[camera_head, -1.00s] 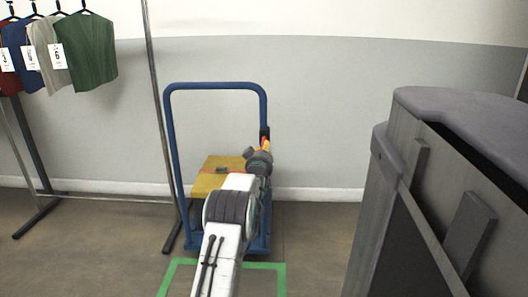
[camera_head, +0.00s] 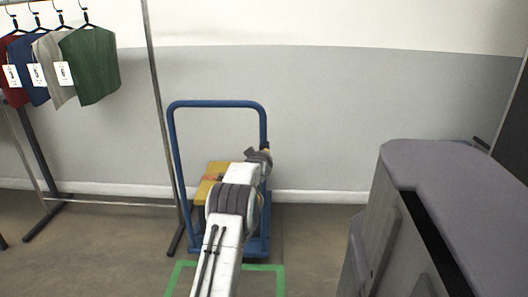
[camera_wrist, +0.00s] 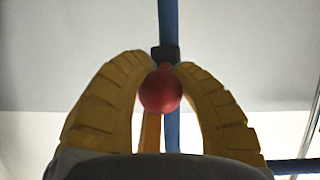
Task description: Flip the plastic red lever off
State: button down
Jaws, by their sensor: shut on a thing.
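The red lever shows in the wrist view as a round red knob (camera_wrist: 160,91) on a small black mount (camera_wrist: 165,54) on a blue upright tube (camera_wrist: 168,22). My gripper (camera_wrist: 161,72) has its yellow ribbed fingers closed around the knob, one on each side. In the head view my gripper (camera_head: 260,158) is at the right upright of the blue trolley handle (camera_head: 215,103). The lever is hidden there behind my gripper and arm.
A yellow box (camera_head: 213,172) sits on the trolley, partly behind my arm. A clothes rack (camera_head: 158,100) with several garments stands at left. A large grey case (camera_head: 440,165) stands close at right. Green tape (camera_head: 265,268) marks the floor.

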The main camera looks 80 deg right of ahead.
jog(key=shift+w+r+y+p, duration=0.25)
jog(key=shift+r+y+p, duration=0.55)
jog(key=shift+p, duration=2.1)
jog(key=shift+f+y+p, duration=0.25)
jog(key=shift+y+p, duration=0.25)
jog(key=shift+p, duration=0.55)
jog(key=shift+d+y+p, duration=0.1)
jog(key=shift+y+p, duration=0.3)
jog(key=shift+p, duration=0.7)
jog(key=c, duration=1.2)
grip_release()
jog(key=shift+r, duration=0.1)
jog(key=o, duration=0.4)
jog(key=shift+s+r, duration=0.1)
jog(key=shift+c, duration=0.2)
jog(key=v, duration=1.2)
